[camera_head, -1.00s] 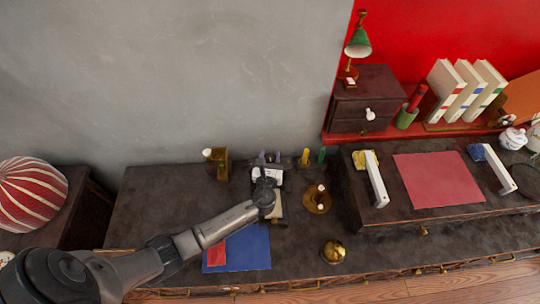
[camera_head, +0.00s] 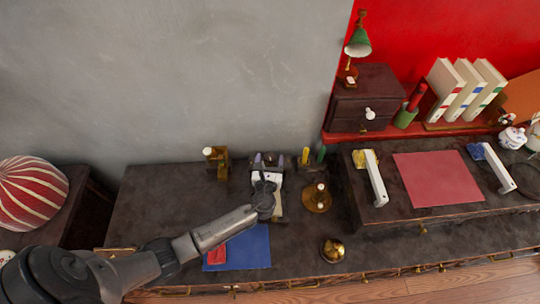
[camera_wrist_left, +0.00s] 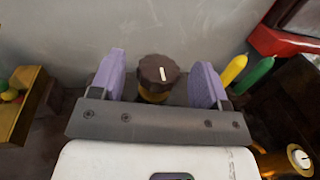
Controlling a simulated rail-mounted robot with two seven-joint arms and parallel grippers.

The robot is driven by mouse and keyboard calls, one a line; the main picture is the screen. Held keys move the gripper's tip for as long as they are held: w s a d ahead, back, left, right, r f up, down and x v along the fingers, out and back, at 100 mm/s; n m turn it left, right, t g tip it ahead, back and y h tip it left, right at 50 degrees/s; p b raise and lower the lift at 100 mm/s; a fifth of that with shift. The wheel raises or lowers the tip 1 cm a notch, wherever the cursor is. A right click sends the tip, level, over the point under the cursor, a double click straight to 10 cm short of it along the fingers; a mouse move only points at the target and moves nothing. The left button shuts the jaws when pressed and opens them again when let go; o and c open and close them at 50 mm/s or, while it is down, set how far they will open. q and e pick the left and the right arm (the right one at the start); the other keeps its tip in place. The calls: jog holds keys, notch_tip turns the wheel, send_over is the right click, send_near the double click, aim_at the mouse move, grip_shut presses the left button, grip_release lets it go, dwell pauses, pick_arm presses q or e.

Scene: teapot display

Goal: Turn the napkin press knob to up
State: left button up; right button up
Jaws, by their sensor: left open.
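The napkin press knob (camera_wrist_left: 158,73) is a dark brown, ridged knob on a brass-coloured base in the left wrist view. A white line on its face runs near upright, its top leaning slightly left. My left gripper (camera_wrist_left: 160,66) is open, with one purple finger on each side of the knob and a visible gap on both sides. In the head view my left gripper (camera_head: 270,158) is over the back of the dark counter, and the knob cannot be made out there. A cream surface (camera_head: 279,207) shows partly under my wrist. My right gripper is not in view.
Yellow (camera_head: 304,157) and green (camera_head: 321,154) upright pieces stand close to the right. A blue mat (camera_head: 248,250) lies in front. The grey wall is close behind.

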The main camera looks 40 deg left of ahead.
pick_arm(q)
jog(key=p+v, duration=0.1)
jog(key=v, duration=1.1)
